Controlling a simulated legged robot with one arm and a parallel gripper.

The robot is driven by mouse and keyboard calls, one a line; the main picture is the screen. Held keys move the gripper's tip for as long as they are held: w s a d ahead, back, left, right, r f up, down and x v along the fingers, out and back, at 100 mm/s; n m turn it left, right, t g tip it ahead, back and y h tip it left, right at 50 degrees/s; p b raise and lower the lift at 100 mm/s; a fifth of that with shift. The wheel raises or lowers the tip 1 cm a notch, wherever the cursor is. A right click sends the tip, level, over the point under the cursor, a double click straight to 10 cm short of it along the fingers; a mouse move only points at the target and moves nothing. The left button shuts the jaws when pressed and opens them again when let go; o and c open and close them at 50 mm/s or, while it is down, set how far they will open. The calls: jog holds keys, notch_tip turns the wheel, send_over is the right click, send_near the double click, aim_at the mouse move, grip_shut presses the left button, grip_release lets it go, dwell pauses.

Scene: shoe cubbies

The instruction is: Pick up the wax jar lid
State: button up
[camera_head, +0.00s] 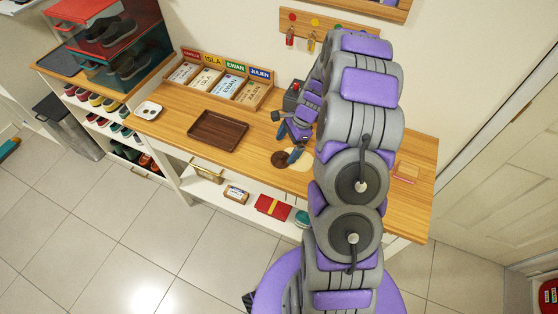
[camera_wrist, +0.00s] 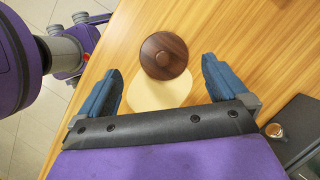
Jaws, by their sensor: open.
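A round dark brown wooden lid with a small knob (camera_wrist: 163,56) lies at the edge of a pale cream round piece (camera_wrist: 160,94) on the wooden bench top. In the head view the lid (camera_head: 280,159) and the cream piece (camera_head: 300,165) show just below my gripper (camera_head: 292,140). In the wrist view my gripper (camera_wrist: 162,66) is open, with one blue finger to each side of the lid. Nothing is held between the fingers. I cannot tell the exact height of the fingertips above the bench.
A brown tray (camera_head: 218,131) lies to the left on the bench (camera_head: 165,122). A name-card rack (camera_head: 228,82) stands behind it. Keys (camera_head: 290,36) hang on the wall board. A red item (camera_head: 273,207) lies on the shelf below.

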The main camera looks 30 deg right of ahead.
aim_at(284, 155)
jog(key=shift+d+f, duration=0.15)
jog(key=shift+f, duration=0.25)
jog(key=b+x, duration=0.1)
jog(key=x, duration=0.1)
jog(key=b+x, duration=0.1)
jog(key=x, duration=0.1)
jog(key=shift+w+d+f, duration=0.1)
jog(key=shift+d+f, duration=0.15)
jog(key=shift+d, duration=0.1)
jog(key=shift+a, duration=0.4)
jog(key=shift+c, duration=0.4)
jog(key=shift+d, duration=0.15)
jog(key=c, duration=0.9)
jog(key=shift+r, duration=0.15)
jog(key=shift+c, duration=0.2)
